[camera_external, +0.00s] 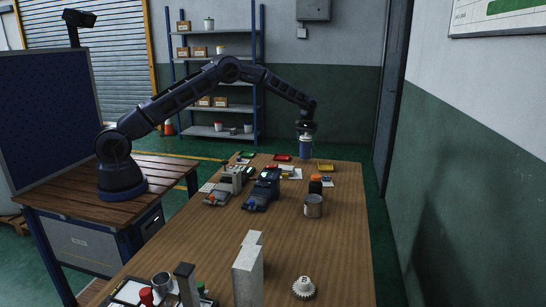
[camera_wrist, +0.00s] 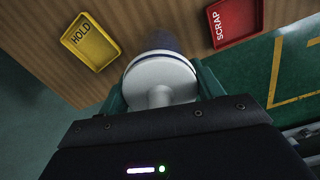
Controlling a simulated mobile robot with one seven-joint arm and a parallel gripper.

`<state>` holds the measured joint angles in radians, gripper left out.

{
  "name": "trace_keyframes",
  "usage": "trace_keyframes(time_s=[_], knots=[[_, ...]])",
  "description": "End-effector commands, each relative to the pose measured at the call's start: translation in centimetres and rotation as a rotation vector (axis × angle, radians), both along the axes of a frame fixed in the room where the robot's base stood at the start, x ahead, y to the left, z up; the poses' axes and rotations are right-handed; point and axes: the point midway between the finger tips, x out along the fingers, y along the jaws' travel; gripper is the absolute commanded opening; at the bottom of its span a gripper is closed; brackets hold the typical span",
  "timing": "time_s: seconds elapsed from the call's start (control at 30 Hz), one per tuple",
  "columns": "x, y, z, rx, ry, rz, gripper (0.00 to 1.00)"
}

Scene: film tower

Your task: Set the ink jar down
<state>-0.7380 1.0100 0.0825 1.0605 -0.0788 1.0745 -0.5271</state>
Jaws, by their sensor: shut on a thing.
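The ink jar (camera_external: 306,148) is a blue jar held upright at the far end of the wooden table. My gripper (camera_external: 306,131) is shut on it from above. In the wrist view, my gripper (camera_wrist: 161,88) has a finger on each side of the jar's round white lid (camera_wrist: 160,75). A bit of the blue body (camera_wrist: 160,42) shows past the lid; its base is hidden. The jar is over the table near its far edge, between the yellow HOLD tray (camera_wrist: 90,42) and the red SCRAP tray (camera_wrist: 235,20). I cannot tell whether it touches the table.
On the table (camera_external: 225,250), a grey tin (camera_external: 313,207) and an orange-capped bottle (camera_external: 315,184) stand nearer the camera. Dark devices (camera_external: 263,190), a green tray (camera_external: 247,155) and papers lie left. Grey blocks (camera_external: 248,275) and a white gear (camera_external: 304,288) are at the near end.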

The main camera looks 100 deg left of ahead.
Motion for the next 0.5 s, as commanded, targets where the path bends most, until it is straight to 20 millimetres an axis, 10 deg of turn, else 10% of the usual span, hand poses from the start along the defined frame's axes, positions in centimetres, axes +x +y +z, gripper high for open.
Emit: trace_keyframes(time_s=[0.5], knots=[[0.0, 0.0, -2.2, 0.001, -0.001, 0.000, 0.12]])
